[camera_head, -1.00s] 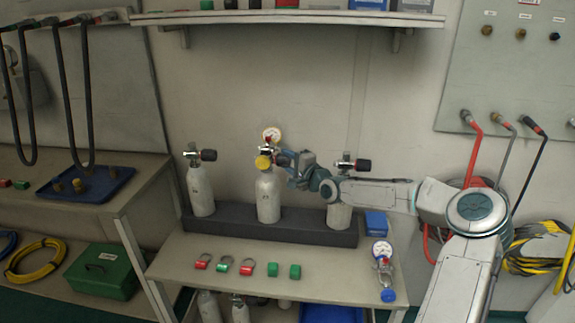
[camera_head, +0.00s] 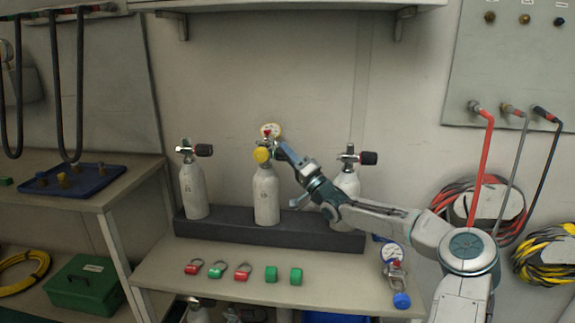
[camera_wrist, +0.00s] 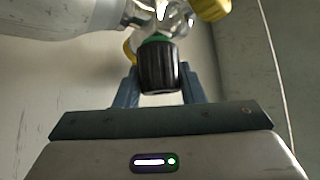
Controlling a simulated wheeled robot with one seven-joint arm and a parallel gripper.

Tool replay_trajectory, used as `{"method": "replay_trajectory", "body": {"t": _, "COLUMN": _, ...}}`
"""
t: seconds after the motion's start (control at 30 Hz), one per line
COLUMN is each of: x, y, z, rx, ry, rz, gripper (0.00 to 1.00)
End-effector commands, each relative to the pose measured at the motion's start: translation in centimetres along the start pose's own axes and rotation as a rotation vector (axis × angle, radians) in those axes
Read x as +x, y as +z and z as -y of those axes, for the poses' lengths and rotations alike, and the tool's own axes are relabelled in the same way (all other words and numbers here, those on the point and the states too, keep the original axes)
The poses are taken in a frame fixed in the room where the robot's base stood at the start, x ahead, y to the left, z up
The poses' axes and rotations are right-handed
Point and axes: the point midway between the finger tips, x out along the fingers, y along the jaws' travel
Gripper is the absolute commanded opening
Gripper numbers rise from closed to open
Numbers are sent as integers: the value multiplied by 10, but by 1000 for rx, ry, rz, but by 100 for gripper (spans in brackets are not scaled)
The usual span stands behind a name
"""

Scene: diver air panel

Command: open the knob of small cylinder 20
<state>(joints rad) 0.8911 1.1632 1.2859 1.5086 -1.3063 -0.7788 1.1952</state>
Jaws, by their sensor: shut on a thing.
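Three small white cylinders stand in a row on the bench: left (camera_head: 193,192), middle (camera_head: 266,196) and right (camera_head: 347,187). Their number labels are too small to read, so I cannot tell which is 20. The middle one carries a yellow fitting (camera_head: 262,155) and a round gauge (camera_head: 271,130). My gripper (camera_head: 279,151) is at the right side of its valve. In the wrist view, my gripper (camera_wrist: 159,82) is shut on a black ribbed knob (camera_wrist: 158,66) with a green ring behind it, a finger on each side. The gripper hides this knob in the head view.
A dark rack (camera_head: 240,231) holds the cylinders. A shelf (camera_head: 290,6) hangs above. Hoses (camera_head: 487,160) hang on the right wall.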

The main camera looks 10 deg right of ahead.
Motion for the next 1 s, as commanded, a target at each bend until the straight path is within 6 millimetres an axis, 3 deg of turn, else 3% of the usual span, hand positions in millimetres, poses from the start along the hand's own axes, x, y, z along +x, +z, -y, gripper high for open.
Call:
{"method": "replay_trajectory", "body": {"t": 0.83, "x": 0, "y": 0, "z": -1, "rx": -100, "ry": -98, "rz": 7, "gripper": 13}}
{"method": "replay_trajectory", "body": {"t": 0.87, "x": 0, "y": 0, "z": -1, "rx": -99, "ry": -98, "rz": 7, "gripper": 39}}
{"method": "replay_trajectory", "body": {"t": 0.9, "x": 0, "y": 0, "z": -1, "rx": -99, "ry": -98, "rz": 7, "gripper": 50}}
{"method": "replay_trajectory", "body": {"t": 0.93, "x": 0, "y": 0, "z": -1, "rx": -99, "ry": -98, "rz": 7, "gripper": 58}}
{"method": "replay_trajectory", "body": {"t": 1.0, "x": 0, "y": 0, "z": -1, "rx": -99, "ry": -98, "rz": 7, "gripper": 58}}
